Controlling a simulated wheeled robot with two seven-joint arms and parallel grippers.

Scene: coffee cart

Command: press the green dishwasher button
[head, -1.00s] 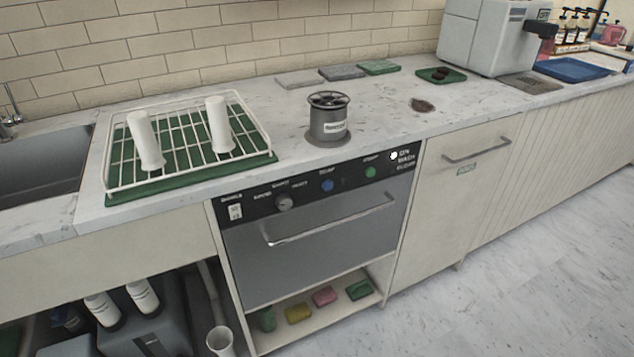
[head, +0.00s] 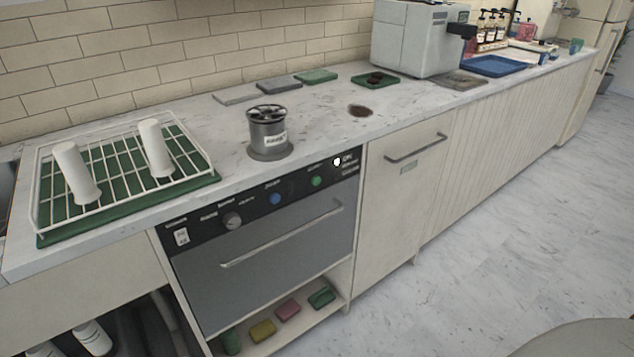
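The dishwasher (head: 265,265) is built in under the counter, its grey door shut, with a bar handle across the front. Its black control panel runs along the top edge. The green button (head: 316,181) is on the right part of the panel. A blue button (head: 275,198) and a grey knob (head: 232,221) are to its left, and a white round light (head: 337,161) is to its right. Neither of my grippers is in view.
A white dish rack (head: 110,190) with two white cups stands on the counter at left. A grey canister (head: 268,130) stands above the dishwasher. A grey machine (head: 415,40) stands farther right. Open floor (head: 500,230) lies in front. A rounded edge (head: 580,338) shows at lower right.

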